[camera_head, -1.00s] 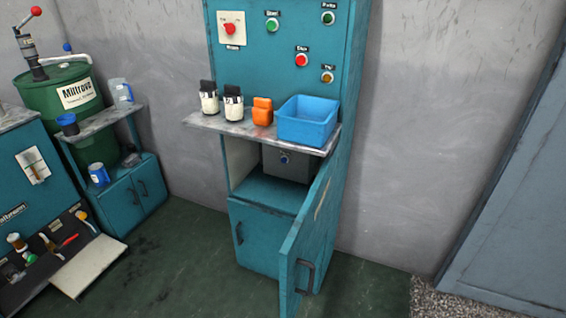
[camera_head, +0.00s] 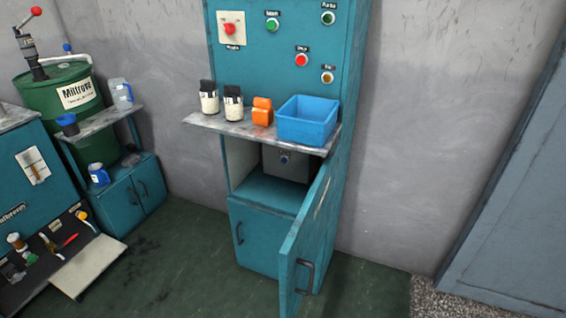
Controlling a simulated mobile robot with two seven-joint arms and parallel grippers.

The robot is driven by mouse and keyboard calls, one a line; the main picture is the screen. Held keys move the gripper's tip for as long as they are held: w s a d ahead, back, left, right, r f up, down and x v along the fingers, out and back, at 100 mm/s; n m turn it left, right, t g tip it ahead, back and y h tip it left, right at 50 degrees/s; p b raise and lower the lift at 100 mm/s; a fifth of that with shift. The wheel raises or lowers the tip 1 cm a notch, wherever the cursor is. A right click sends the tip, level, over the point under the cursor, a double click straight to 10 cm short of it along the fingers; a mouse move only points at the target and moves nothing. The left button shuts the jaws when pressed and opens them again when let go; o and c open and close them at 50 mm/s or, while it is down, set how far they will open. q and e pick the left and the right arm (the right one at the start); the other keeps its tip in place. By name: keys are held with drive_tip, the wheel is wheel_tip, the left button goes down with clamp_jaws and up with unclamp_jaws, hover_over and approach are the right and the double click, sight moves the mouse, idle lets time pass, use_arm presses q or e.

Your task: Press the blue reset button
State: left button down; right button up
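A small blue button (camera_head: 284,160) shows on the front of a grey box (camera_head: 300,166) inside the teal cabinet (camera_head: 275,192), under the shelf. The cabinet's right door (camera_head: 306,240) is swung open toward me and covers the right part of the opening. The box's upper edge is hidden by the shelf, and I cannot read any label on the button. Neither of my grippers is in view, and nothing touches the button.
Above the opening, a shelf (camera_head: 215,124) holds a blue bin (camera_head: 307,121), an orange object (camera_head: 262,112) and two jars. The panel above has a red switch (camera_head: 230,29) and several coloured buttons. A green drum (camera_head: 62,98) stands left. Floor in front is clear.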

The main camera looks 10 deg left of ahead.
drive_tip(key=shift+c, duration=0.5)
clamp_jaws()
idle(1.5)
